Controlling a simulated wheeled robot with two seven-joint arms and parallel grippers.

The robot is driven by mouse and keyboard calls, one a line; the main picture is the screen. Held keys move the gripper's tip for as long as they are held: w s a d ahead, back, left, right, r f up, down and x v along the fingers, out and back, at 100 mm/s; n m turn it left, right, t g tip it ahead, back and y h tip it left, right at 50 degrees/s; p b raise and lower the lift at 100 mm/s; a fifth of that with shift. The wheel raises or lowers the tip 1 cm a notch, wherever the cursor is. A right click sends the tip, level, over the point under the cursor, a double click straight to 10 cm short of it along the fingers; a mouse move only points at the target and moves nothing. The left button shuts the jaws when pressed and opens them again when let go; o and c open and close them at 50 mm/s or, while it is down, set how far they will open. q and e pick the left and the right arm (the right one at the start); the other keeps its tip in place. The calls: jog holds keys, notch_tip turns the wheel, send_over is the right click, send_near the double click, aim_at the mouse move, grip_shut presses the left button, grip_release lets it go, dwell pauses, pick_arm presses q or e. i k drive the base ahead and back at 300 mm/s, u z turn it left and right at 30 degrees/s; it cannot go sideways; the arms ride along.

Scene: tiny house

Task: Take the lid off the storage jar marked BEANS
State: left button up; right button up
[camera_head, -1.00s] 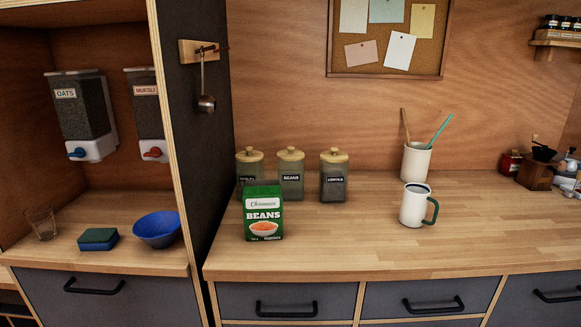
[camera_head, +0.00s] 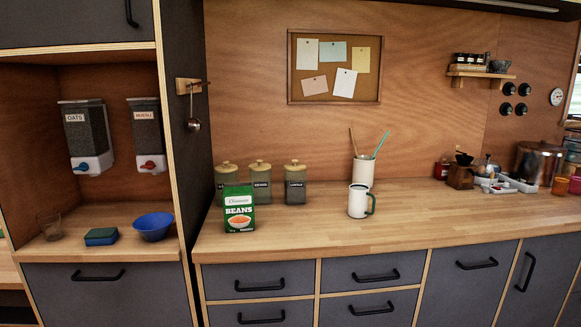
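Three storage jars with pale wooden lids stand in a row at the back of the counter. The middle jar (camera_head: 260,187) has a dark label that is small here but reads like BEANS. Its lid (camera_head: 260,167) is on, with a round knob on top. The right jar (camera_head: 295,185) seems to be marked LENTILS. The left jar (camera_head: 226,176) is partly hidden behind a green BEANS carton (camera_head: 239,209), which stands in front of the row, a little left of the middle jar. Neither of my grippers is in view.
A white mug (camera_head: 359,202) with a green handle and a utensil pot (camera_head: 363,171) stand right of the jars. A dark side panel (camera_head: 190,135) rises to their left, with a ladle hanging on it. The counter (camera_head: 300,221) in front is clear.

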aim_at(259, 166)
jog(key=z, duration=0.8)
jog(key=i, duration=1.55)
jog(key=u, duration=0.6)
